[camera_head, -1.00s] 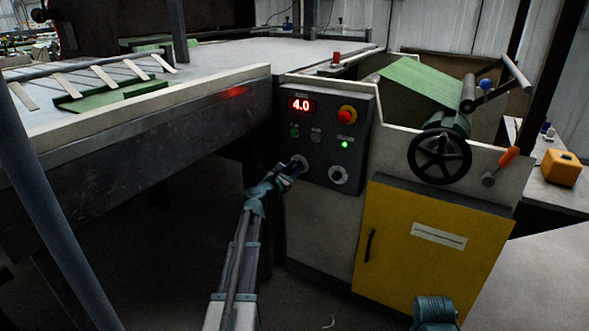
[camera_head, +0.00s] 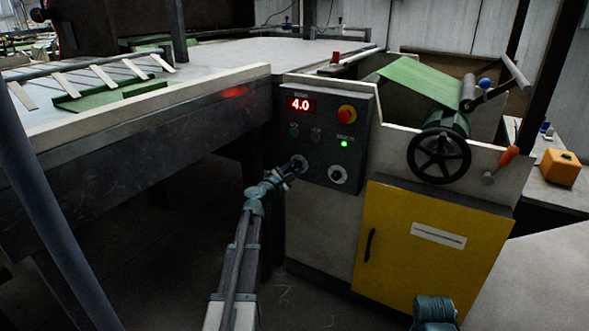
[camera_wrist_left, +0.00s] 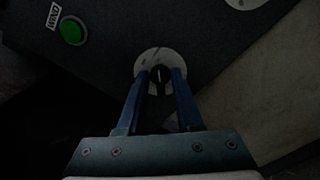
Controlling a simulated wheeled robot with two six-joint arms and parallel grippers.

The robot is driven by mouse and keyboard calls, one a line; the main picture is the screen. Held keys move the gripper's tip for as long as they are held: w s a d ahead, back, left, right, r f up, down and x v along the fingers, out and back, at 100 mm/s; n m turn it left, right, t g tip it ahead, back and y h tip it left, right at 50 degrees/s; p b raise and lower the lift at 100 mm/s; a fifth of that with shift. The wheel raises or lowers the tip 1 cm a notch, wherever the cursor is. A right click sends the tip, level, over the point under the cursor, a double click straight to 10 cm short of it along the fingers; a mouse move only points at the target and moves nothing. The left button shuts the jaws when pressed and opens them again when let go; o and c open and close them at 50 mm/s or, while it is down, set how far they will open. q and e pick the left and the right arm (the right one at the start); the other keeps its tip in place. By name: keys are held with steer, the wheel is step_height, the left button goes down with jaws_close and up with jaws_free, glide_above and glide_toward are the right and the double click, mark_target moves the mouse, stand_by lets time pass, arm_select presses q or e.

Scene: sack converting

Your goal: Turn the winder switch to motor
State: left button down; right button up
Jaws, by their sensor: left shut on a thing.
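The dark control panel (camera_head: 325,150) on the machine's front carries two round white-plated rotary switches low down. My left gripper (camera_head: 297,166) is at the left one and hides most of it. In the left wrist view my left gripper (camera_wrist_left: 160,78) has its two blue fingers on either side of the black knob (camera_wrist_left: 160,80), in front of its round white plate (camera_wrist_left: 150,56). The fingers are shut on the knob. Its markings are too dark to read. The right switch (camera_head: 338,174) is free.
The panel has a red display (camera_head: 301,105) reading 4.0, a red stop button (camera_head: 347,113) and a lit green lamp (camera_head: 344,143). A black handwheel (camera_head: 439,156) and a yellow cabinet door (camera_head: 430,250) are right of it. A long table (camera_head: 150,115) edges the left.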

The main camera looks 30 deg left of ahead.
stand_by(0.3)
arm_select(q)
steer(key=c, duration=0.9)
jaws_free()
steer(key=s, duration=1.4)
steer(key=shift+a, duration=0.15)
steer(key=shift+w, duration=0.1)
